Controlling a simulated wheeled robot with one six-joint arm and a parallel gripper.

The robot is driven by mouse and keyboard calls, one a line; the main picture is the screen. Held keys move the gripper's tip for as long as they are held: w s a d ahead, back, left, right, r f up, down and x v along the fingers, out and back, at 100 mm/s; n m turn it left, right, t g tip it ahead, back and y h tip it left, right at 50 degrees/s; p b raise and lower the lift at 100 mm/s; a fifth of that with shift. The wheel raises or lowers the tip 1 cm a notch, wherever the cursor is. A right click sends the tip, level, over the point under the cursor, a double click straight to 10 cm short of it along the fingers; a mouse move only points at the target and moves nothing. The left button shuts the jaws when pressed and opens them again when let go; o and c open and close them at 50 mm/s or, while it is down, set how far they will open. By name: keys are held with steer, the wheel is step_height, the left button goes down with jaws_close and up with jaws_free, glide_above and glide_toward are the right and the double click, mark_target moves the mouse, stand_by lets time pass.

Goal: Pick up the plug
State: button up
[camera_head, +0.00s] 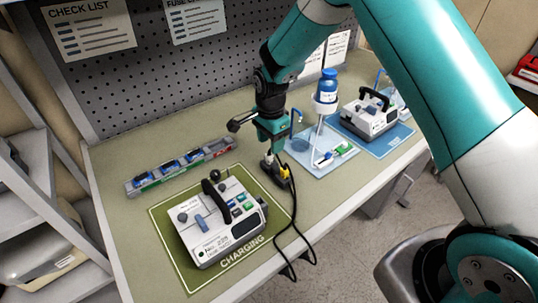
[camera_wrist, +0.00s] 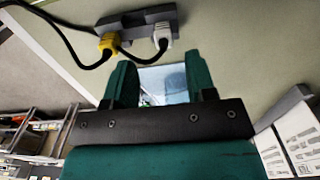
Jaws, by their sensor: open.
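Two plugs sit in a dark socket block on the bench. The yellow plug (camera_head: 285,171) has a black cable and also shows in the wrist view (camera_wrist: 109,43). The white plug (camera_wrist: 161,38) is beside it, also with a black cable. My gripper (camera_wrist: 160,80) is open and empty. In the wrist view the white plug lies beyond the gap between the fingers, apart from them, and the yellow plug lies beyond the left finger. In the head view my gripper (camera_head: 272,143) is just above the socket block, partly hiding the white plug.
A white pump (camera_head: 215,222) stands on the green charging mat (camera_head: 168,222) at the front. A long grey tray (camera_head: 180,167) lies to the left. A blue bottle (camera_head: 327,85) on a stand and another pump (camera_head: 369,117) are to the right. Black cables hang over the bench's front edge.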

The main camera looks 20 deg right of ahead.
mark_target(269, 151)
steer(key=shift+w+a+f+p, duration=0.1)
steer(key=shift+f+p, duration=0.55)
steer(key=shift+f, duration=0.85)
steer(key=shift+w+a+f+p, duration=0.1)
steer(key=shift+f+p, duration=0.55)
steer(key=shift+f, duration=0.8)
jaws_close()
